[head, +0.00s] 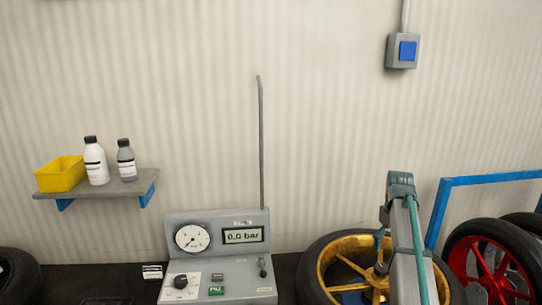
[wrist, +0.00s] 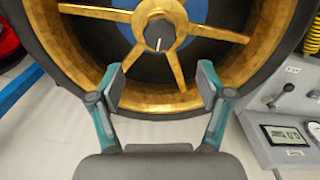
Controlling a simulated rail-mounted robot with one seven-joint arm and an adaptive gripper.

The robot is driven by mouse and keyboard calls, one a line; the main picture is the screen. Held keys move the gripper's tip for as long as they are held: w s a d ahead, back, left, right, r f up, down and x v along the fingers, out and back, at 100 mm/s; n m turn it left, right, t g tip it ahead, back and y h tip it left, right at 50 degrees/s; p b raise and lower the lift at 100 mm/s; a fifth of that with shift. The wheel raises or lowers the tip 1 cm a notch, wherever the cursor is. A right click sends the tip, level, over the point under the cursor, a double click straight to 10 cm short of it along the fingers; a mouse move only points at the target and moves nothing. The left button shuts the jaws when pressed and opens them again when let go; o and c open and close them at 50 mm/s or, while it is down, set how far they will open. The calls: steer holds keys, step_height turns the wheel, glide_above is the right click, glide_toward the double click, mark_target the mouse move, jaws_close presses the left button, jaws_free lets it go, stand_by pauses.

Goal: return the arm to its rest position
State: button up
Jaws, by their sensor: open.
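My gripper (wrist: 161,82) is open in the wrist view, its two fingers spread apart with nothing between them. It faces the gold-rimmed wheel (wrist: 180,99), whose spokes and hub fill the view beyond the fingertips. I cannot tell the exact gap between the fingertips and the rim. In the head view my arm rises in front of the same gold wheel (head: 330,262) and hides part of it.
A grey test console (head: 215,262) with a dial and a display reading 0.0 bar stands left of the wheel. Right are a blue frame (head: 490,179) and a red-rimmed wheel (head: 482,262). A shelf (head: 130,186) holds bottles and a yellow bin. The wall above is mostly clear.

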mark_target(382, 267)
step_height(382, 267, down, 11)
steer(key=shift+r+m, duration=0.2)
steer(key=shift+m, duration=1.2)
steer(key=m, duration=0.7)
steer(key=shift+p, duration=0.3)
steer(key=m, duration=0.5)
steer(key=m+p, duration=0.1)
steer(key=m, duration=0.4)
steer(key=shift+o, duration=0.3)
